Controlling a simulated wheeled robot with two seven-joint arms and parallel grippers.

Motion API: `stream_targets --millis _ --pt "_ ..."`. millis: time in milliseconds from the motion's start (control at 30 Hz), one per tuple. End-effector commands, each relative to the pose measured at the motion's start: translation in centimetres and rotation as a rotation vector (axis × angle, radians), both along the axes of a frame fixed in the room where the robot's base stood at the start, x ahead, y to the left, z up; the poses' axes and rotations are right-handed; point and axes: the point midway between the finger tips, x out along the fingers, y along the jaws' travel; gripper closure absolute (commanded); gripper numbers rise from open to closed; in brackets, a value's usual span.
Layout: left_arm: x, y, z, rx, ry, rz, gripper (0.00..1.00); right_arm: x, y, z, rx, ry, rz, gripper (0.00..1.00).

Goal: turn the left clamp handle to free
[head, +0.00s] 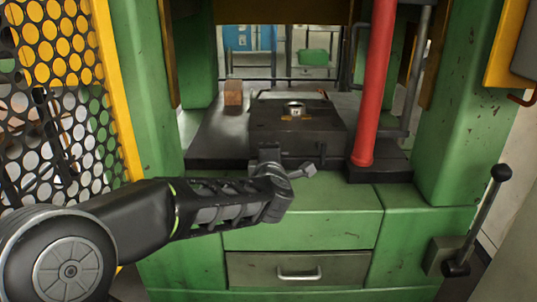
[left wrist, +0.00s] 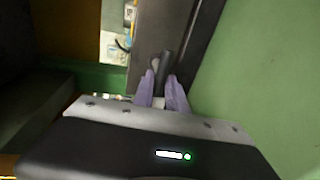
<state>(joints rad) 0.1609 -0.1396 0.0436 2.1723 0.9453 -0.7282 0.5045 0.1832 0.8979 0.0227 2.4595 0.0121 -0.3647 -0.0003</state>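My left arm reaches in from the left in the head view, and its gripper end (head: 282,190) is at the front edge of the die bed. A short dark bar, apparently the left clamp handle (left wrist: 165,62), shows in the left wrist view. My left gripper's two pale purple fingers (left wrist: 162,90) point at it with a narrow gap between them. The bar lies at the fingertips; I cannot tell whether they press on it. In the head view my arm hides much of this spot. My right gripper is not in view.
A dark die block (head: 297,128) sits on the bed, with a brown billet (head: 233,93) at its left. A red column (head: 375,85) stands to the right. A ball-topped lever (head: 487,205) is at far right. A yellow-framed mesh guard (head: 110,80) stands left.

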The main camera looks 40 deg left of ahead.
Motion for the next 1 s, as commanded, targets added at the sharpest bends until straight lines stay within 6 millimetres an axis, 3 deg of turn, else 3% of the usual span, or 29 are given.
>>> stream_targets --millis 167,533,1000 --pt "0.1 -0.2 0.1 0.003 -0.001 -0.006 0.67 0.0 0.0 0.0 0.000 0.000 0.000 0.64" --pt "-0.3 -0.4 0.4 0.003 -0.002 -0.003 0.66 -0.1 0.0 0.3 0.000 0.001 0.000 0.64" --pt "-5.4 -4.5 1.8 0.003 -0.002 -0.006 0.66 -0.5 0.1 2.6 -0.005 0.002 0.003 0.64"
